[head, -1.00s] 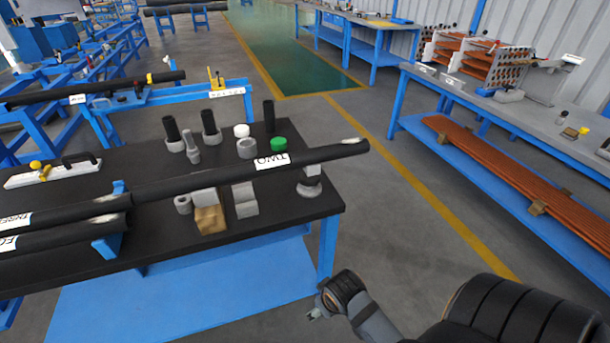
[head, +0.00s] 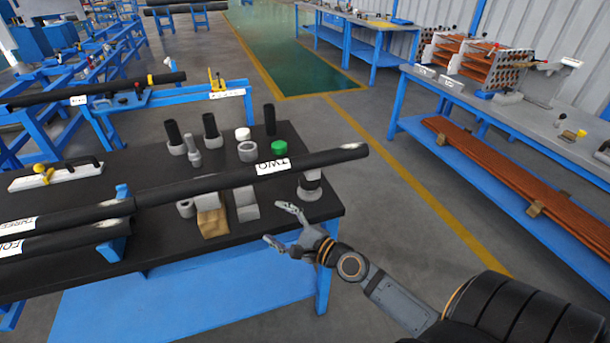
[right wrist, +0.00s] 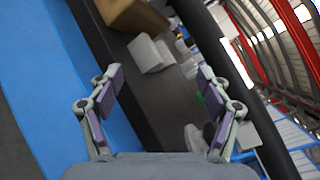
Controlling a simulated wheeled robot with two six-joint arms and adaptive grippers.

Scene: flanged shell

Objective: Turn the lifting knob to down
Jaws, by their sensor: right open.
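I cannot tell for sure which part is the lifting knob. A yellow knob (head: 41,169) sits on a white plate with a black handle at the left of the black table. A yellow upright fitting (head: 216,82) stands on a blue rail behind the table. My right gripper (head: 280,225) is open and empty at the table's front right edge, below the black tube marked TWO (head: 250,175), far from both yellow parts. In the right wrist view its spread fingers (right wrist: 160,78) have nothing between them that they touch. My left gripper is not in view.
On the black table (head: 75,265) stand a wooden block (head: 211,222), a grey block (head: 246,204), a green cap (head: 279,147) and several grey and black cylinders. Long black tubes cross it. The aisle floor (head: 400,210) to the right is clear.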

